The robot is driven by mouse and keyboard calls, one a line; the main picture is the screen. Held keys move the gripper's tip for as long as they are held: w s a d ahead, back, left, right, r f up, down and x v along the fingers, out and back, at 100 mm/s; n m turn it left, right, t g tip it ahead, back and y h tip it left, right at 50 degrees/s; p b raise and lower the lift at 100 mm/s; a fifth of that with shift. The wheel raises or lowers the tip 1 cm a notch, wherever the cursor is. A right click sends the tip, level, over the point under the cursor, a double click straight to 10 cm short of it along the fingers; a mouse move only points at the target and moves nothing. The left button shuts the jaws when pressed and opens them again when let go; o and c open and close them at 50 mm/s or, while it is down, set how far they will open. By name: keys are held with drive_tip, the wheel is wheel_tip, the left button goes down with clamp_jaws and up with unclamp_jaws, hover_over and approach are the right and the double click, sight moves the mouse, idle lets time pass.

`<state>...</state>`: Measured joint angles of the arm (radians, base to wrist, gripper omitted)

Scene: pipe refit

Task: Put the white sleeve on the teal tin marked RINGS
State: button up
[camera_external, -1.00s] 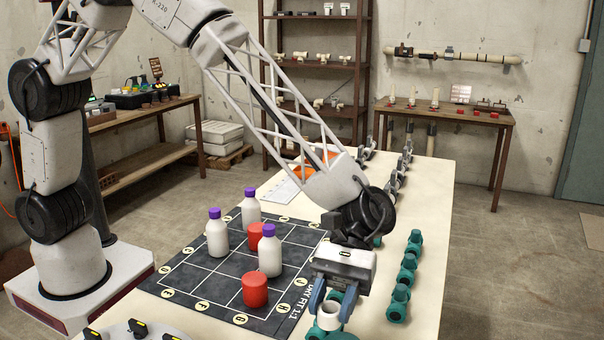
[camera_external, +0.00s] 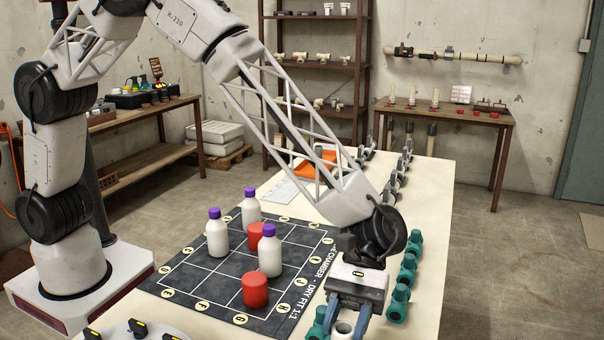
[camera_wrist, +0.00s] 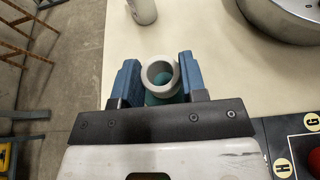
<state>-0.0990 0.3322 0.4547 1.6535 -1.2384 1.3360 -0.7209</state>
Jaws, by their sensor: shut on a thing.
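The white sleeve (camera_external: 343,328), a short open ring, is between the blue fingers of my gripper (camera_external: 346,312) near the table's front right. The wrist view shows its rim (camera_wrist: 148,72) upright between both fingers (camera_wrist: 158,80). My gripper is shut on it. A teal object (camera_external: 317,325) shows beside the left finger in the external view. In the wrist view, teal (camera_wrist: 155,99) shows below the sleeve and through its bore. I cannot read a RINGS mark, so I cannot tell if this is the tin. Whether sleeve and teal touch is unclear.
A dark gridded mat (camera_external: 210,283) left of my gripper bears white bottles (camera_external: 270,260) and red cylinders (camera_external: 255,290). Teal fittings (camera_external: 399,302) line the table's right side. The wrist view shows a white cylinder (camera_wrist: 143,10) and a grey round pan (camera_wrist: 295,20).

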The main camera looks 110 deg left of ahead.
drive_tip(key=shift+f, duration=0.35)
drive_tip(key=shift+f, duration=0.1)
drive_tip(key=o, duration=0.9)
drive_tip(key=shift+a+r, duration=0.1)
drive_tip(key=shift+r, duration=0.1)
drive_tip(key=v, duration=1.1)
drive_tip(key=shift+a, duration=0.4)
drive_tip(key=shift+r, duration=0.1)
